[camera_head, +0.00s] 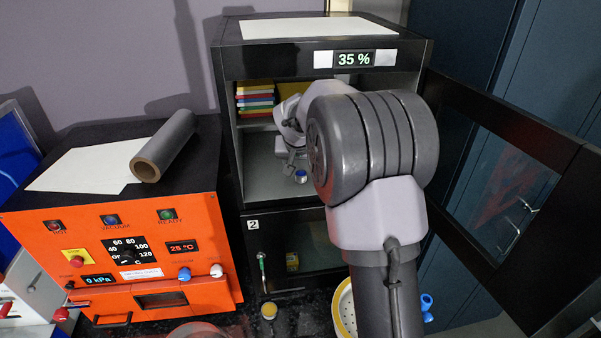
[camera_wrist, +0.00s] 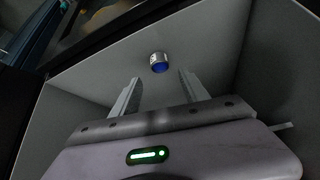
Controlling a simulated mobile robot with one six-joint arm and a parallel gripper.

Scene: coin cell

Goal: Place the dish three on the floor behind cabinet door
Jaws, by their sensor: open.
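A small silvery dish with a blue top (camera_head: 300,176) stands on the floor of the upper cabinet compartment (camera_head: 262,180). In the wrist view the dish (camera_wrist: 159,62) stands upright just beyond my fingertips, centred across the gap; dark marks on its side are too small to read. My gripper (camera_wrist: 159,80) is open and empty inside the compartment, its two fingers apart and not touching the dish. In the head view my wrist and arm hide the right part of the compartment. The cabinet door (camera_head: 500,185), black-framed with a glass pane, stands wide open to the right.
A shelf with coloured stacked items (camera_head: 255,100) is above at the compartment's left. The lower door marked 2 (camera_head: 285,255) is shut. An orange vacuum oven (camera_head: 130,260) with a grey roll (camera_head: 165,145) on top stands left. A yellow-rimmed bowl (camera_head: 342,308) is below my arm.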

